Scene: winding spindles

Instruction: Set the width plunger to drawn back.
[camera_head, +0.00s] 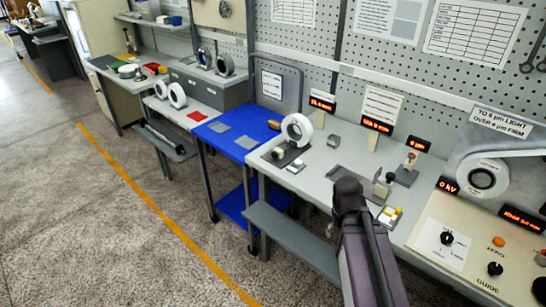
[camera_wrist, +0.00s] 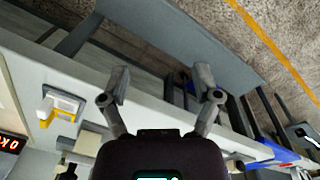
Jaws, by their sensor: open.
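No part in view is readably labelled as the width plunger, so I cannot tell for certain which it is. Small fixtures on the grey bench could include it: a grey post fixture (camera_head: 383,186) and a dark-based fixture with a reddish top (camera_head: 407,168). Their plunger positions are too small to tell. My gripper (camera_wrist: 163,88) is open and empty in the wrist view, its two fingers spread over the bench's front edge and the grey ledge. In the head view my arm reaches up to the bench front, and the gripper's fingers cannot be made out.
A yellow-and-white piece (camera_head: 389,215) lies on the bench; a similar one shows in the wrist view (camera_wrist: 62,106). A white spool (camera_head: 297,129) stands at the bench's left. A control panel (camera_head: 470,245) with knobs is at right. A grey ledge (camera_head: 292,240) runs along the front.

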